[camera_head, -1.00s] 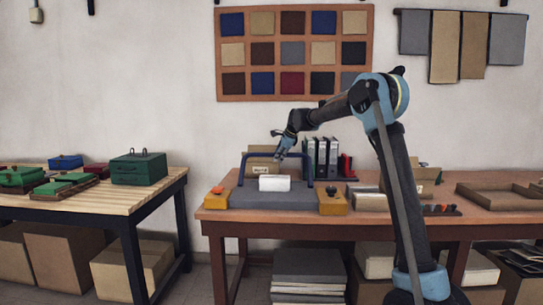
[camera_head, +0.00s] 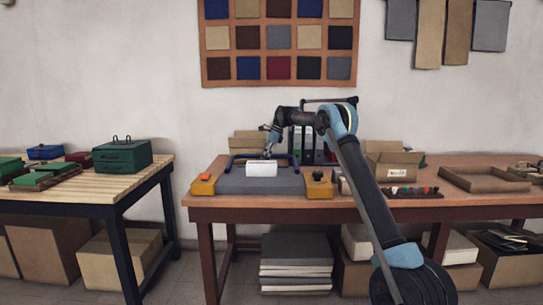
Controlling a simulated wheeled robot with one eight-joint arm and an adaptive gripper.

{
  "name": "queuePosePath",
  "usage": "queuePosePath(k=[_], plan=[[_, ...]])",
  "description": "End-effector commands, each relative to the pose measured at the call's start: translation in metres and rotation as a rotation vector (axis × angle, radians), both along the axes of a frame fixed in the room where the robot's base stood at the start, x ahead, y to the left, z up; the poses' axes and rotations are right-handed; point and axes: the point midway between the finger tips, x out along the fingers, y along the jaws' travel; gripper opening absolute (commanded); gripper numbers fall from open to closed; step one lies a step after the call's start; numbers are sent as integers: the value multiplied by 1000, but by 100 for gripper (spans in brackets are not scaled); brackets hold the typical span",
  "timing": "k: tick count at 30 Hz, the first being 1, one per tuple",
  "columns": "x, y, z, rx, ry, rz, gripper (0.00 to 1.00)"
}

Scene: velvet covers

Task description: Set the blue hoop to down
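The blue hoop (camera_head: 236,157) is a dark blue bar with two side legs. It spans the grey base (camera_head: 285,182) on the right-hand table, and its crossbar shows just above and behind a white block (camera_head: 262,169). The hoop is low, though its exact tilt is hard to judge. My gripper (camera_head: 267,153) is at the crossbar, behind the block's top edge. It appears to touch or nearly touch the bar. Its fingers are too small and partly hidden to tell whether they are open or shut.
Orange-yellow end pieces (camera_head: 319,187) flank the base, with knobs on top. Binders (camera_head: 308,142) and a cardboard box (camera_head: 394,162) stand behind and right. An empty tray (camera_head: 485,180) lies farther right. A wooden table (camera_head: 80,187) with green boxes is at left.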

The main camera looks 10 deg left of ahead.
Motion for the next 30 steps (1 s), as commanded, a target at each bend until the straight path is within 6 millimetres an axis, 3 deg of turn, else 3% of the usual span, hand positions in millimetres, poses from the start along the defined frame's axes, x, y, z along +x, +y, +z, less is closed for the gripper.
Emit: queuePosePath(k=[10, 29, 30], plan=[[-3, 13, -20, -2, 0, 10, 0], [-5, 16, -28, -7, 0, 14, 0], [-5, 16, -28, -7, -1, 14, 27]])
